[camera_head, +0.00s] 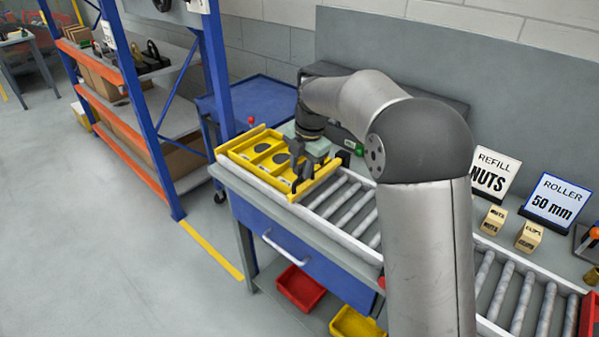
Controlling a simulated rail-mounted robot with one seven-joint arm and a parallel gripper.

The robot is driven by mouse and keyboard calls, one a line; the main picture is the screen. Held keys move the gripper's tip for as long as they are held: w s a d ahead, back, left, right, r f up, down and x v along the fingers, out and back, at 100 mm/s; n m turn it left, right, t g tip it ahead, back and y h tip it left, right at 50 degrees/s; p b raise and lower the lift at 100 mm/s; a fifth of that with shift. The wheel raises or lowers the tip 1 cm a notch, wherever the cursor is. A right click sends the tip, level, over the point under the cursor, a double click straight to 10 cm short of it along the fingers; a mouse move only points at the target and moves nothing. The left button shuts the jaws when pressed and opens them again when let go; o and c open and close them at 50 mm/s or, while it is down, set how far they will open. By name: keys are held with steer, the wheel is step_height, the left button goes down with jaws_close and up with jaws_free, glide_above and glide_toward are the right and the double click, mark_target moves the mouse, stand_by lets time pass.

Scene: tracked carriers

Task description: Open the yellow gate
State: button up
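A yellow carrier (262,143) with dark round recesses sits at the far left end of the roller conveyor. A yellow bar (318,179) runs along its right edge; I cannot tell whether this is the gate or part of the carrier. A small red knob (251,121) shows at the carrier's back left. My gripper (297,186) points down at the right side of the carrier, close to the yellow bar. My wrist hides part of the carrier. The fingers are small and dark, so whether they hold or touch anything is unclear.
The conveyor (350,208) runs right behind my arm. Signs and small wooden blocks (494,220) stand beside it. A blue drawer (300,262) is below, with a red bin (300,287) and a yellow bin (355,322). A blue-orange shelf rack (150,130) stands left.

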mark_target(298, 179)
steer(key=shift+w+a+f, duration=0.1)
steer(key=shift+a+f, duration=0.05)
steer(key=shift+f, duration=0.7)
steer(key=shift+w+a+f, duration=0.1)
steer(key=shift+f, duration=0.7)
